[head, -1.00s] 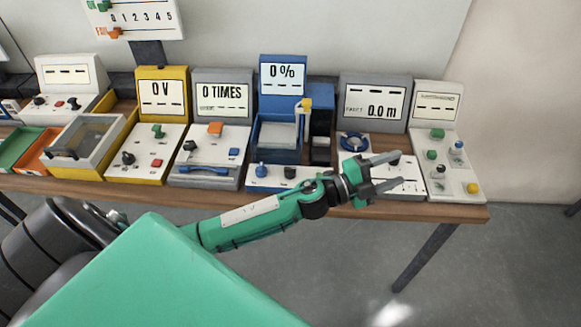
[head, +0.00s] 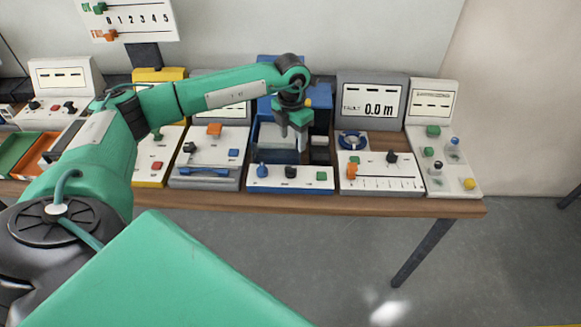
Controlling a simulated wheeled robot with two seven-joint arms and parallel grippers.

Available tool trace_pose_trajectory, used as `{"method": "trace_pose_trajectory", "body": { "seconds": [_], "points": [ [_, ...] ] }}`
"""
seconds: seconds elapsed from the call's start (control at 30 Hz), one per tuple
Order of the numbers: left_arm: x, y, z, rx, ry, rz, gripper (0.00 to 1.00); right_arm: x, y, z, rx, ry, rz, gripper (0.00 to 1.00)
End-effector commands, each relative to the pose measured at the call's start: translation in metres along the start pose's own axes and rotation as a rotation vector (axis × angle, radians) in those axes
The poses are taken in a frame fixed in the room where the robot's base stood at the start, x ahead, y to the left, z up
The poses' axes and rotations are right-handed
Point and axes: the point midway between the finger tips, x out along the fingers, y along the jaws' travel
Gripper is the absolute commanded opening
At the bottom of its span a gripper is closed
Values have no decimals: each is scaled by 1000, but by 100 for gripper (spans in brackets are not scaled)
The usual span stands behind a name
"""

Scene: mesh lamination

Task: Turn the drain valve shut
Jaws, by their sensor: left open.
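My left gripper (head: 297,142) points down over the blue machine's open basin, with its jaws open and nothing between them. The blue machine (head: 320,121) stands in the middle of the bench, and my arm hides its display. Its white front panel (head: 275,184) carries a blue knob (head: 262,170), a black knob (head: 291,172) and a green button (head: 321,176). I cannot tell for sure which part is the drain valve. A small yellow part (head: 308,102) behind my gripper is mostly hidden. My right gripper is not in view.
A grey machine with a blue handle (head: 204,171) stands left. The wooden bench's front edge (head: 400,207) is clear.

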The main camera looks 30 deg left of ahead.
Motion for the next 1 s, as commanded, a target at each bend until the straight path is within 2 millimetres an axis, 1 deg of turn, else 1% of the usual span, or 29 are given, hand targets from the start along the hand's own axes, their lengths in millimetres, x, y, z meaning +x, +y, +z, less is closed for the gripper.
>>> {"method": "trace_pose_trajectory", "body": {
  "seconds": [0.03, 0.17, 0.27, 0.5, 0.7, 0.83, 1.0],
  "points": [
    [-2, 5, -1, -6, 7, 18, 56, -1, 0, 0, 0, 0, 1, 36],
    [6, 8, -3, -9, 16, 26, 56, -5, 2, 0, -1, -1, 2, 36],
    [21, 8, -3, -8, 16, 24, 56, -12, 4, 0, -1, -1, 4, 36],
    [72, 8, -4, -9, 17, 22, 56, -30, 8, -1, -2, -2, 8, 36],
    [110, 9, -4, -8, 14, 22, 56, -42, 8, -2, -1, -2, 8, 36],
    [126, 9, -4, -8, 13, 21, 56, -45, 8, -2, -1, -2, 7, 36],
    [135, 10, -4, -7, 11, 21, 56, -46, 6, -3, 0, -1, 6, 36]
  ]
}}
